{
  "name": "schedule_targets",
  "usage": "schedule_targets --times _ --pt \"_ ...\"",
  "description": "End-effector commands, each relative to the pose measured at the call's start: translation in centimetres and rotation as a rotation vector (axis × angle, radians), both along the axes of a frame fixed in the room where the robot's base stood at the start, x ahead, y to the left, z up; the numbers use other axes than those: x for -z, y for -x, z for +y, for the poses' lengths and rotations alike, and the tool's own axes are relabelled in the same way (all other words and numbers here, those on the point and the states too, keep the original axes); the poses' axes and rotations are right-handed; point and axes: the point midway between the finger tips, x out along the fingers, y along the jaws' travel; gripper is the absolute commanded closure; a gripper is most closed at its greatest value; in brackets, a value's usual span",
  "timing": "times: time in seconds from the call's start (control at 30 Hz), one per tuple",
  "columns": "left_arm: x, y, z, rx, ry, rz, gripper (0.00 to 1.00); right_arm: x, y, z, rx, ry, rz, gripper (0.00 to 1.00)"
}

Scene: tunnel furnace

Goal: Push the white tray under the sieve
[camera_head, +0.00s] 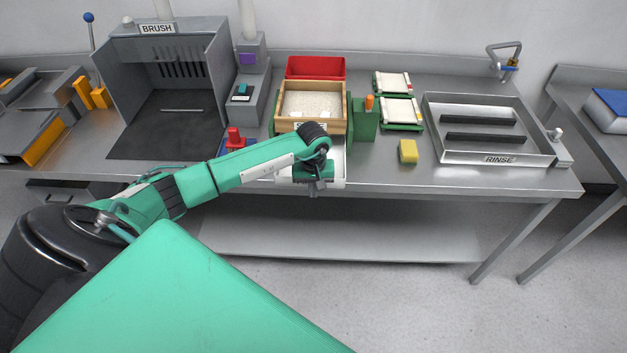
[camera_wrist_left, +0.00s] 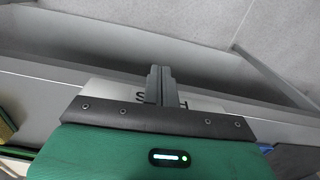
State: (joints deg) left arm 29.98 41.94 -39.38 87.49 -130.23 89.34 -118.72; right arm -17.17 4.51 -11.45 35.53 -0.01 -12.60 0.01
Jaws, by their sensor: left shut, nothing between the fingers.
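The wooden-framed sieve (camera_head: 312,122) holds pale granular material and stands on green supports at the middle of the bench. The white tray (camera_head: 339,163) sticks out in front of and below it, toward the bench's front edge; my arm hides much of it. My left gripper (camera_head: 316,188) is at the tray's front, pointing down, shut and empty. In the left wrist view its shut fingers (camera_wrist_left: 160,75) stand in front of a pale strip with partly hidden letters. I cannot tell whether the fingers touch the tray. My right gripper is not in view.
A red bin (camera_head: 315,68) stands behind the sieve. A green block (camera_head: 365,125) and a yellow sponge (camera_head: 408,151) are to the right, before the rinse basin (camera_head: 490,158). A red object (camera_head: 235,138) and the brush booth (camera_head: 165,75) are left.

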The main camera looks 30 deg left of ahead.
Motion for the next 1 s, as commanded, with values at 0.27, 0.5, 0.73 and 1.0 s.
schedule_targets --times 0.27,0.5,0.73,1.0 --pt "0.0 -1.7 1.2 0.001 0.0 0.002 1.0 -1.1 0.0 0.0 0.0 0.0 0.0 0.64" --pt "0.1 -1.9 1.3 0.001 0.0 0.002 1.0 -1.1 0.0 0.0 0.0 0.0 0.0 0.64" --pt "0.2 -2.0 1.4 0.002 0.0 0.001 1.0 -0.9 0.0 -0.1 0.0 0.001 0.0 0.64" --pt "0.7 -3.6 2.4 0.005 -0.002 -0.001 1.0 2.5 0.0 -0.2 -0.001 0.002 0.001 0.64"
